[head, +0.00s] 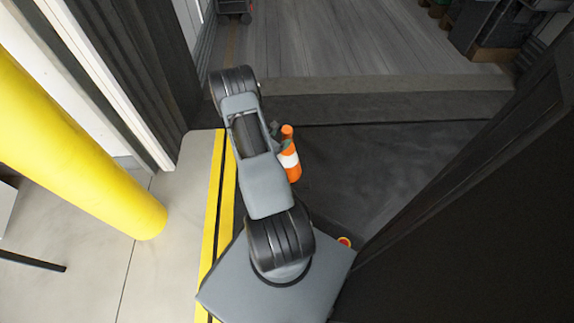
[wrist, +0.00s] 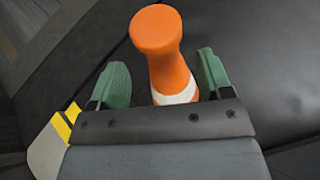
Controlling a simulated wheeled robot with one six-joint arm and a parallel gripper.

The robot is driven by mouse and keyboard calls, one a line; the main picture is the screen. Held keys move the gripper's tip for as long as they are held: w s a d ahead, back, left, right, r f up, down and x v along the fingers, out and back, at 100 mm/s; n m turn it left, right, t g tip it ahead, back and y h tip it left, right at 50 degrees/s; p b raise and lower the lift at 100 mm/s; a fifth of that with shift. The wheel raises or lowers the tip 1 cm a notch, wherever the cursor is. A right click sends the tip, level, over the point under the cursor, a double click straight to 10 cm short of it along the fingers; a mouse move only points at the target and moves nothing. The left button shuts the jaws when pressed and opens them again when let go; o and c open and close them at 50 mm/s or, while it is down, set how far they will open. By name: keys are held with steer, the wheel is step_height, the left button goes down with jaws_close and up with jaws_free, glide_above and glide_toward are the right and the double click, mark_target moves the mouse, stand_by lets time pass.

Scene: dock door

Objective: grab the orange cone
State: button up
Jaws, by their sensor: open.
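The orange cone (head: 290,163) with a white band stands on the dark floor plate, just right of my arm in the head view. My arm hides part of its left side. In the wrist view the cone (wrist: 166,62) shows its rounded orange top and part of its white band. My gripper (wrist: 160,78) is open, with one green finger on each side of the cone. Gaps show between the cone and both fingers, so it is not held. The cone's lower part is hidden behind the gripper body. In the head view the gripper is mostly hidden behind my arm.
A yellow post (head: 75,150) stands at the left. Yellow floor stripes (head: 216,195) run left of my arm. A dark wall panel (head: 480,200) closes off the right. Beyond the dark plate lies a grey plank floor (head: 350,40), clear in the middle.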

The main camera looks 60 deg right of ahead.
mark_target(284, 137)
steer(key=b+x, duration=0.2)
steer(key=x, duration=0.1)
steer(key=shift+s+d+f, duration=0.1)
steer(key=shift+d+f, duration=0.1)
steer(key=shift+f, duration=0.1)
steer(key=shift+s+d+f+b, duration=0.15)
steer(key=shift+d+b, duration=0.25)
steer(key=shift+d, duration=0.3)
steer(key=shift+c, duration=0.5)
jaws_close()
